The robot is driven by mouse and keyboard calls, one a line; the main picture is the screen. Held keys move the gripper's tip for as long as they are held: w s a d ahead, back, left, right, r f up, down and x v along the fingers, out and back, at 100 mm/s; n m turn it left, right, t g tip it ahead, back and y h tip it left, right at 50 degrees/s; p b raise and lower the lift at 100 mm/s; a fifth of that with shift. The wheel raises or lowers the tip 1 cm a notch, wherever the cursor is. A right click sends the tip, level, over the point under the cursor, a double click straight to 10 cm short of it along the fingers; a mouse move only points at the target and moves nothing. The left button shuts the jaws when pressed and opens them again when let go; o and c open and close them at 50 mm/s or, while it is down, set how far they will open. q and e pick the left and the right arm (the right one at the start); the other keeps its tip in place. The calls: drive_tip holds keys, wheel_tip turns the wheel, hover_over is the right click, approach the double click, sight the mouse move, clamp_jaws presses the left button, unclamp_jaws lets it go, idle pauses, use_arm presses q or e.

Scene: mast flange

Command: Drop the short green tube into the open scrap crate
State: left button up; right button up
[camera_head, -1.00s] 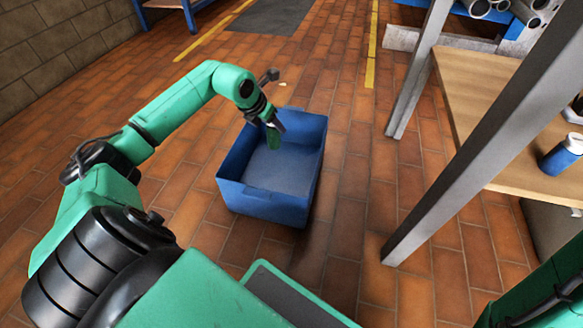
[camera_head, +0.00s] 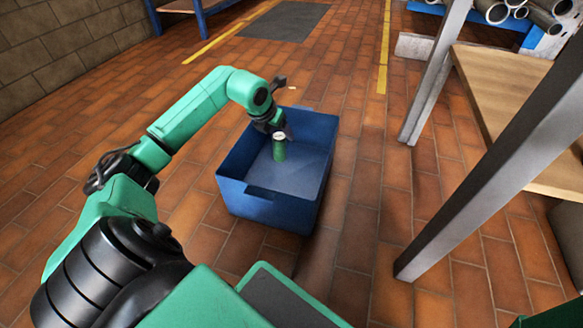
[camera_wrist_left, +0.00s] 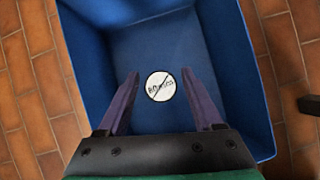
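The blue scrap crate (camera_head: 268,207) stands open on the tiled floor; its inside also shows in the left wrist view (camera_wrist_left: 85,60). The short green tube (camera_head: 279,152) is upright within the crate's walls, its white end face up. In the left wrist view only the tube's round white end (camera_wrist_left: 160,86), with dark lettering, shows between the fingers. My left gripper (camera_wrist_left: 160,80) points down over the crate, fingers apart, with a gap on both sides of the tube's end. Whether the tube rests on the crate floor cannot be told. My right gripper is out of view.
A grey metal post (camera_head: 480,165) and a wooden-topped bench (camera_head: 515,110) stand to the right of the crate. Several pipes (camera_head: 520,10) lie on a rack at the back right. The floor around the crate is clear.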

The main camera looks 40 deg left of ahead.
use_arm(q)
drive_tip(key=shift+o, duration=0.4)
drive_tip(key=shift+s+r+p, duration=0.2)
drive_tip(key=shift+r+p, duration=0.15)
drive_tip(key=shift+r, duration=0.05)
drive_tip(key=a+p+v, duration=0.1)
drive_tip(key=p+v, duration=0.5)
drive_tip(key=v, duration=0.7)
drive_tip(key=shift+s+d+r, duration=0.15)
drive_tip(key=shift+d+r, duration=0.15)
drive_tip(key=shift+d, duration=0.2)
